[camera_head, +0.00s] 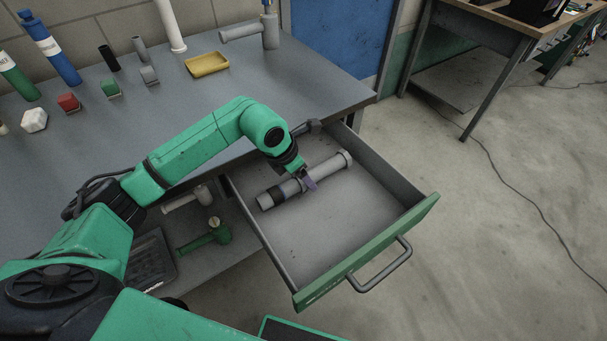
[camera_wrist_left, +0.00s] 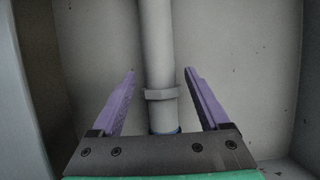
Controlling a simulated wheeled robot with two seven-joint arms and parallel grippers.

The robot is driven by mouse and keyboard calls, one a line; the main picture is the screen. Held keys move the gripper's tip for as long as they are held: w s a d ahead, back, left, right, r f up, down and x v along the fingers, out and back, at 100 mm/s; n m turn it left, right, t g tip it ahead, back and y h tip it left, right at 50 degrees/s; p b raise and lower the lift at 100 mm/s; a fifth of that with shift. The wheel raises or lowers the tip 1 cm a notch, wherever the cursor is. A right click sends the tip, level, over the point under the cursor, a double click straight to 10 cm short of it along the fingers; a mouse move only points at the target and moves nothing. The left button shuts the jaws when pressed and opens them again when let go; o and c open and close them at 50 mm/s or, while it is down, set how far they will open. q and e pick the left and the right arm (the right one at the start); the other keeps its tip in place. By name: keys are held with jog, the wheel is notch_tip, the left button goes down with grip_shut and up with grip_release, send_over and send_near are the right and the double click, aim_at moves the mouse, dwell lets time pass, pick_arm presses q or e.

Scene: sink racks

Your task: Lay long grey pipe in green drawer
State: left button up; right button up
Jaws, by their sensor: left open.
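My left gripper (camera_head: 310,183) is over the pipe inside the drawer. In the left wrist view its purple fingers (camera_wrist_left: 160,98) are open, one on each side of the pipe (camera_wrist_left: 157,50), with a gap on both sides. Whether the pipe rests fully on the drawer floor is hard to tell. My right gripper is not in view.
The drawer's side walls and green front with its handle (camera_head: 381,266) surround the gripper. On the bench (camera_head: 190,110) are a yellow tray (camera_head: 207,64), coloured blocks and bottles. Below are a green pipe piece (camera_head: 205,237) and a black tray (camera_head: 150,262). The drawer's front area is clear.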

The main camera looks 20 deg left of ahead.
pick_arm(q)
jog(key=v, duration=1.1)
jog(key=shift+r, duration=0.25)
